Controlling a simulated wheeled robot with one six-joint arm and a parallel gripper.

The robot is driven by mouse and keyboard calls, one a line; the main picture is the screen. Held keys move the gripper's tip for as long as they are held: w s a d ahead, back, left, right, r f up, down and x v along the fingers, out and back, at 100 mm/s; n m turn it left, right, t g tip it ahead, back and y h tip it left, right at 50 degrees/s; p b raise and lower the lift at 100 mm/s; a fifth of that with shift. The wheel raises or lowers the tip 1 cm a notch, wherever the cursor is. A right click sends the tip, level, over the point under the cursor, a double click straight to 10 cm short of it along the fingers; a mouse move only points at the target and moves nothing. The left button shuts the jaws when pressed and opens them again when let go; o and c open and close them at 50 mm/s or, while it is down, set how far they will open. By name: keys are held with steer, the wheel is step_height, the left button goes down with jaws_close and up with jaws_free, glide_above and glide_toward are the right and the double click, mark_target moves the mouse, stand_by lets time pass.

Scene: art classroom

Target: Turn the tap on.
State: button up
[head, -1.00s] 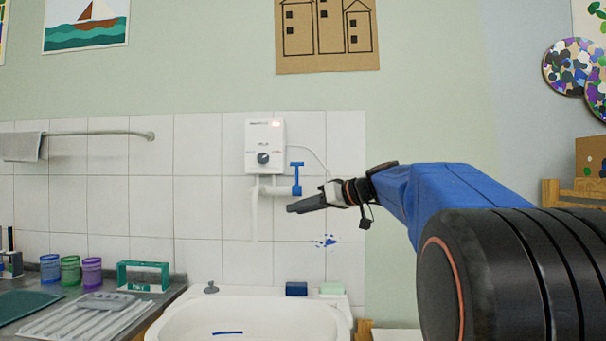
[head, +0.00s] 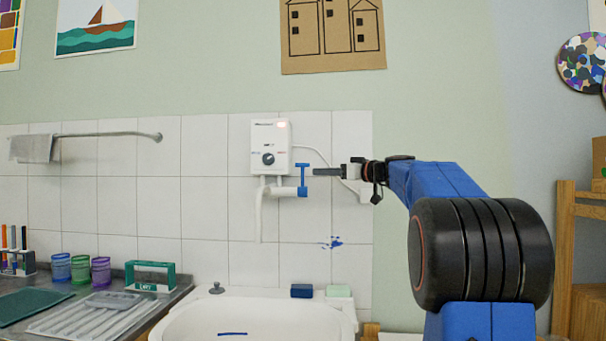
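The tap has a blue T-shaped handle (head: 304,179) on a short white side pipe (head: 283,191). It sits below the right side of a white wall-mounted water heater (head: 270,146) with a dark dial. A white spout (head: 260,218) hangs down beside it over the sink. My gripper (head: 318,172) is just right of the blue handle, level with its upper stem, its dark fingers pointing left. Contact cannot be made out. The fingers overlap from this side, so their opening does not show.
A white sink (head: 250,322) lies below, with a dark blue block (head: 301,290) and a pale green block (head: 338,291) on its back rim. Cups, a green frame (head: 150,276) and a drying rack (head: 95,314) stand on the left counter. The tiled wall is close behind the tap.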

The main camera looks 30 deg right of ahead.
mark_target(303, 186)
steer(key=x, duration=0.9)
steer(key=shift+w+a, duration=0.2)
steer(key=shift+w, duration=0.15)
jaws_close()
